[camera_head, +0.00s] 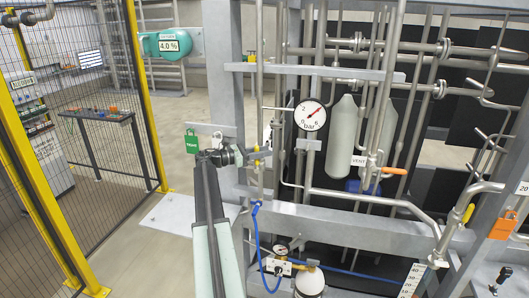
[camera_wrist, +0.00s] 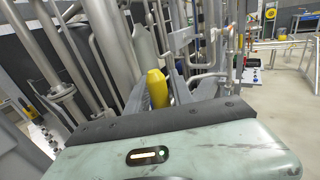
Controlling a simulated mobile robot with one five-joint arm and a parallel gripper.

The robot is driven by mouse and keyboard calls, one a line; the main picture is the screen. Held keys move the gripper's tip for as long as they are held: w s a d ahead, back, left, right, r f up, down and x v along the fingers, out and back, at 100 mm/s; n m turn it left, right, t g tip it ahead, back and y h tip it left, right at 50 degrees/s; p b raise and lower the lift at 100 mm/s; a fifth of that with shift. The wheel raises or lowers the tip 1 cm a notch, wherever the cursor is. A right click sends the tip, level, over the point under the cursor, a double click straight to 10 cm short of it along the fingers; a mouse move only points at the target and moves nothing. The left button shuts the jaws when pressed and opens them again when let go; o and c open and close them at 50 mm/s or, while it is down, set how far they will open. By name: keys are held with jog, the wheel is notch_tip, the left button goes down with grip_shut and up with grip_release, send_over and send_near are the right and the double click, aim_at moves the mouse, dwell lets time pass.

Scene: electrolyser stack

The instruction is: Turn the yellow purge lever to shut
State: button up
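In the wrist view the yellow lever (camera_wrist: 157,88) stands straight ahead, between the two grey fingers of my gripper (camera_wrist: 160,95). The fingers are apart, with a small gap visible on the lever's right side. Contact on the left side is unclear. The lever's pivot and valve body are mostly hidden. A green tag (camera_head: 191,144) hangs left of my gripper.
A pressure gauge (camera_head: 311,115), a grey cylinder (camera_head: 341,137) and an orange lever (camera_head: 394,171) are to the right among dense pipes. A blue hose (camera_head: 258,245) hangs below. A yellow-framed mesh fence (camera_head: 148,100) stands at left, with open floor before it.

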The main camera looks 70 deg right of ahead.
grip_shut()
dwell(1.4)
